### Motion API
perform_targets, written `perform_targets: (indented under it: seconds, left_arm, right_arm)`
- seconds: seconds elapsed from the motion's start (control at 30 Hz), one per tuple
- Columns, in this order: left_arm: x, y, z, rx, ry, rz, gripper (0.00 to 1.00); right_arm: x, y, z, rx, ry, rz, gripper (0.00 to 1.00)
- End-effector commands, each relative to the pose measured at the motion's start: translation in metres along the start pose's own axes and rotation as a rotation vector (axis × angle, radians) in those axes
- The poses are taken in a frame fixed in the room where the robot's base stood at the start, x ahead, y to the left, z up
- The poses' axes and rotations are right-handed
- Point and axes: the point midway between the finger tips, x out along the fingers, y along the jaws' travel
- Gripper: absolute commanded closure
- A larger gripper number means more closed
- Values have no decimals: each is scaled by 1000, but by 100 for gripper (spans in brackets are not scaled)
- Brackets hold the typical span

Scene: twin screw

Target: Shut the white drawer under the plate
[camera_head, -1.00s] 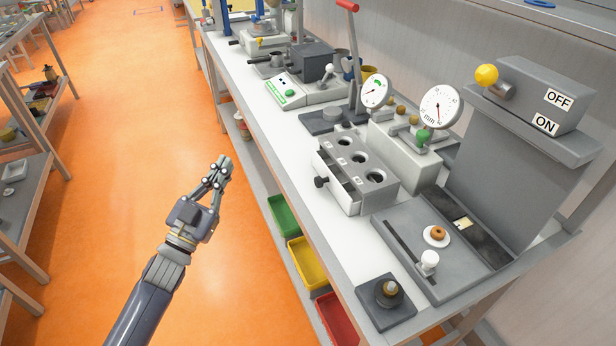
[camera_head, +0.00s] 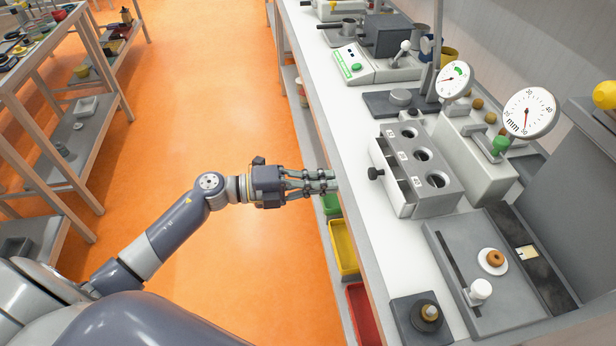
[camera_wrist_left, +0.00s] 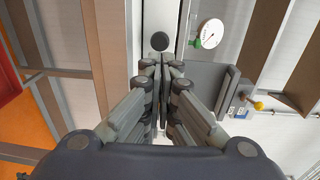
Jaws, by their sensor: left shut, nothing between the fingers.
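The white drawer (camera_head: 389,187) sits under a grey plate (camera_head: 417,165) with three round holes, on the white bench top. It stands partly out toward the left, and its inside compartments show. Its front has a black knob (camera_head: 375,173). My left gripper (camera_head: 334,181) is shut and empty at the bench's front edge, pointing at the drawer front, with a gap between fingertips and knob. In the left wrist view the knob (camera_wrist_left: 159,41) lies just beyond the closed fingertips (camera_wrist_left: 163,64). My right gripper is not in view.
Two dial gauges (camera_head: 529,112) stand behind the plate. A grey press base (camera_head: 460,255) with a small white knob is at the right, and a dark block (camera_head: 405,318) is at the front. Yellow (camera_head: 343,246) and red bins are under the bench edge. The bench in front of the drawer is clear.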

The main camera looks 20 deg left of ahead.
Motion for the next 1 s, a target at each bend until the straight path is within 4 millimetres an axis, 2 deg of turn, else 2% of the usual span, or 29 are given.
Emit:
perform_targets:
  seconds: [0.03, 0.2, 0.4, 0.57, 0.87, 1.0]
  left_arm:
    - [13, -5, 0, -1, 0, -5, 100]
    - [46, -4, 0, -2, -1, -5, 100]
    - [70, -2, 0, -2, -1, -3, 100]
    - [76, -1, 0, -2, -1, -1, 100]
    - [77, 0, 0, -2, -1, -1, 100]
    - [86, -2, 1, -2, -1, -3, 100]
  right_arm:
    - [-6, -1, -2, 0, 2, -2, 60]
    - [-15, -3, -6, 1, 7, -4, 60]
    - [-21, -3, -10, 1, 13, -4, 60]
    - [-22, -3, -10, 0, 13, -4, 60]
    - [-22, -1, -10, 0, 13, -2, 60]
    - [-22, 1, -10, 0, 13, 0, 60]
